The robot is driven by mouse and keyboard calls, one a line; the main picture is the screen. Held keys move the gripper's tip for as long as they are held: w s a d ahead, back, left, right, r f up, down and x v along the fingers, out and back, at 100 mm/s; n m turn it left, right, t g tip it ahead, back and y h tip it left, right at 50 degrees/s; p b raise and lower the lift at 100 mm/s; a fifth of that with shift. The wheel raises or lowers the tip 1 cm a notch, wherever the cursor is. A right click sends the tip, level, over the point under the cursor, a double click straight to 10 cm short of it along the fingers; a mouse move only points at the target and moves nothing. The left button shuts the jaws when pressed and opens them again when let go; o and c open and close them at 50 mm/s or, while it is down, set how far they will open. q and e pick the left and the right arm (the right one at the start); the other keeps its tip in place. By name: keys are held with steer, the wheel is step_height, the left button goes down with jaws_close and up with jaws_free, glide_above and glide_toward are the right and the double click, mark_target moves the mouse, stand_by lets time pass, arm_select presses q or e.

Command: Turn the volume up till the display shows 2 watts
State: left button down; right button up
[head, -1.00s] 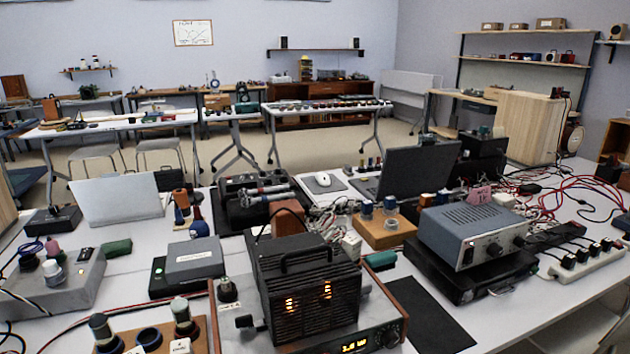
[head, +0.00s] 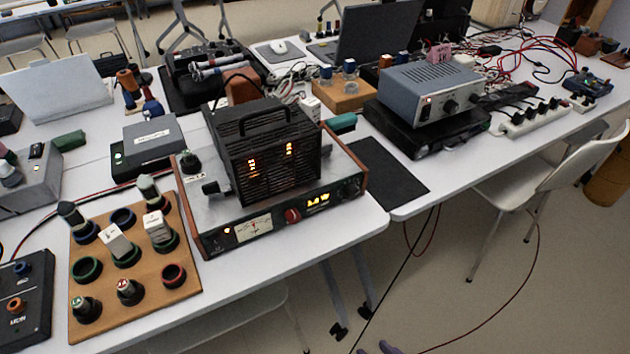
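The amplifier (head: 225,236) stands near the table's front edge, with a black caged top (head: 262,155) glowing orange inside. Its front panel holds a small lit meter (head: 254,228), a red knob (head: 292,215) and an amber display (head: 318,199). The display is lit, but its figures are too small to read surely. A dark round knob (head: 356,188) sits at the panel's right end. Which knob sets the volume cannot be told. Neither of my grippers shows in the head view.
A tan board (head: 90,245) with several pegs and rings lies left of the amplifier. A grey box (head: 155,136) stands behind that board. A blue-grey power supply (head: 430,92) rests on a black case to the right. A dark mat (head: 385,170) lies between them.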

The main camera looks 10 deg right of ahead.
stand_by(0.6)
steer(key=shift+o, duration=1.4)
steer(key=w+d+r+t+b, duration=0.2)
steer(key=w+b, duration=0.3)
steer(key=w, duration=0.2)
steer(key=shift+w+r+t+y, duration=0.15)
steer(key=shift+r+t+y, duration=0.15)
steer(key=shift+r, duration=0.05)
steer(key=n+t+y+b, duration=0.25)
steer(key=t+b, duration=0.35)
steer(key=b, duration=0.3)
glide_toward(355, 196)
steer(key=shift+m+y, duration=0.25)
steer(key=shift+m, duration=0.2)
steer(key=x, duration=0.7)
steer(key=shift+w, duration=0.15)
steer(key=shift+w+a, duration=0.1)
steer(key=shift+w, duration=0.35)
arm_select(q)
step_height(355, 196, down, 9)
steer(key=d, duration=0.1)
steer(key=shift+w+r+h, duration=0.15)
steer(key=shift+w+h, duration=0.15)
